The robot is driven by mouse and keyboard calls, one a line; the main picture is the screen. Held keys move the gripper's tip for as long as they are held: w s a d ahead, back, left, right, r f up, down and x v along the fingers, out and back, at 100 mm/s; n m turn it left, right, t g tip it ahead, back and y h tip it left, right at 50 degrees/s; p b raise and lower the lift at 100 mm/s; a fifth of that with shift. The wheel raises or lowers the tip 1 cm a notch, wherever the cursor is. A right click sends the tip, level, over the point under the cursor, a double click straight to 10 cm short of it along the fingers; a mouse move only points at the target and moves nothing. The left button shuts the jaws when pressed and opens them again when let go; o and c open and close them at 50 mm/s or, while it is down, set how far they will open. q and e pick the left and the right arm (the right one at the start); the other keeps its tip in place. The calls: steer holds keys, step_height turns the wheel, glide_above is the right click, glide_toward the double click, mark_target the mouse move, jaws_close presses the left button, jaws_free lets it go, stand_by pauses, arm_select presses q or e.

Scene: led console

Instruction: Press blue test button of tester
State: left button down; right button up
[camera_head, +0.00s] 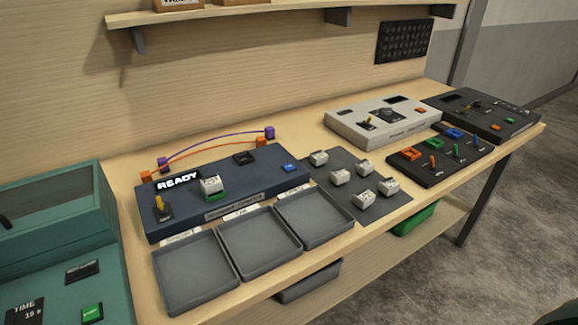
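The tester is a dark blue box (235,196) on the wooden bench, left of the middle in the head view. Its blue button (290,167) is at the right end of its top face, and nothing covers it. Its display (178,181) reads READY. A yellow lever (159,204) stands at its left end. A white module (211,187) sits in a green-edged socket, and a black socket (244,158) beyond it looks empty. Orange and purple wires (215,149) arch along its back edge. Neither of my grippers is in view.
Grey trays (194,272) line the tester's front. A dark mat with several white modules (363,194) lies to its right. Beyond are a light grey console (379,121), dark panels (440,158) and (485,114), and, at left, a teal machine (62,240). A shelf (280,14) hangs above.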

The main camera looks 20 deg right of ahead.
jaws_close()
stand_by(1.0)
